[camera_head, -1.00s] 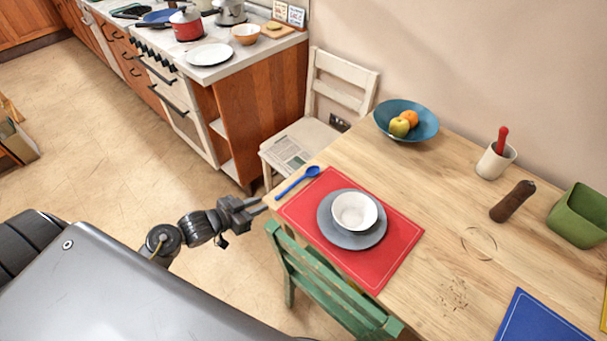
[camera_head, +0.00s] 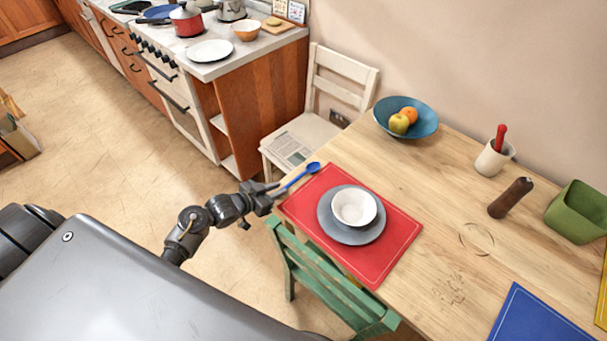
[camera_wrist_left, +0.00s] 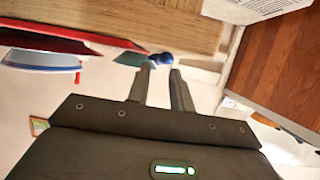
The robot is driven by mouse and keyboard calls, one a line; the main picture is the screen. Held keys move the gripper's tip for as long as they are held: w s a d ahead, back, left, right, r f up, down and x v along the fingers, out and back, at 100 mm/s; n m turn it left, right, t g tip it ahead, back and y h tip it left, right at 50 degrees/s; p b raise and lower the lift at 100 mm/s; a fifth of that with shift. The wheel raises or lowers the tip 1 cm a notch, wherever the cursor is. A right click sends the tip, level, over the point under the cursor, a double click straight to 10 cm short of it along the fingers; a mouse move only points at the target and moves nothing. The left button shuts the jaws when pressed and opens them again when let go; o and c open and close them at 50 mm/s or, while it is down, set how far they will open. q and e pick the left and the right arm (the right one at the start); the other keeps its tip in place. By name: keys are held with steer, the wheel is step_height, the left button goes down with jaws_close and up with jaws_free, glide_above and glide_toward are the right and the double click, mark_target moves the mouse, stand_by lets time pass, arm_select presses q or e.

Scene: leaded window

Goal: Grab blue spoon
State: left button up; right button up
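The blue spoon (camera_head: 299,178) lies at the table's left corner, beside the red placemat (camera_head: 318,187), its bowl pointing away from my arm. My left gripper (camera_head: 274,190) is at the handle end of the spoon, with its two fingers apart. In the left wrist view, a blue part of the spoon (camera_wrist_left: 161,58) shows just past and between the open fingertips (camera_wrist_left: 161,70). I cannot tell whether a finger touches the handle. My right gripper is not in view.
A grey plate (camera_head: 329,230) with a white bowl (camera_head: 354,209) stands on the placemat. A green chair (camera_head: 315,280) stands at the table's near edge, close to my left arm. A white chair (camera_head: 305,128) is behind the corner. The table (camera_head: 440,190) is clear mid-surface.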

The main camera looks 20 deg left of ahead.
mark_target(288, 185)
arm_select(q)
steer(key=x, duration=0.3)
steer(key=shift+w, duration=0.25)
steer(key=shift+s, duration=0.1)
jaws_close()
